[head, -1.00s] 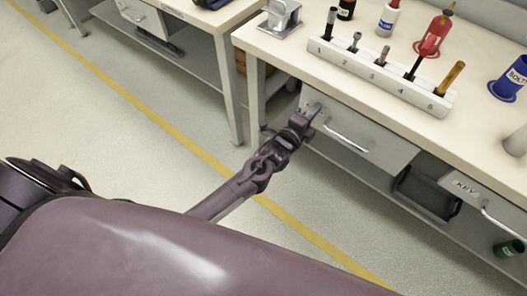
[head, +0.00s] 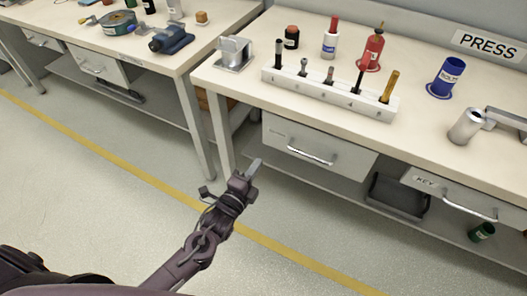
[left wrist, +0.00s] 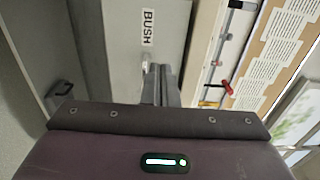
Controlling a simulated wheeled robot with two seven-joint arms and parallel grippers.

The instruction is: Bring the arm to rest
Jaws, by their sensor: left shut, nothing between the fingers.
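My left arm reaches up from the lower left of the head view. Its gripper (head: 254,168) is shut and empty, held above the floor in front of the workbench (head: 225,82). It is apart from the closed drawer (head: 318,146) with the silver handle, which is to its right. In the left wrist view the shut fingers (left wrist: 160,85) point toward a drawer front labelled BUSH (left wrist: 148,28). My right gripper is not in view.
A white numbered rack (head: 330,95) with several upright tools stands on the bench, with bottles behind it. A blue cup (head: 445,78) is farther right. A second bench (head: 185,60) stands at the left. Floor with a yellow line (head: 110,148) is open at left.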

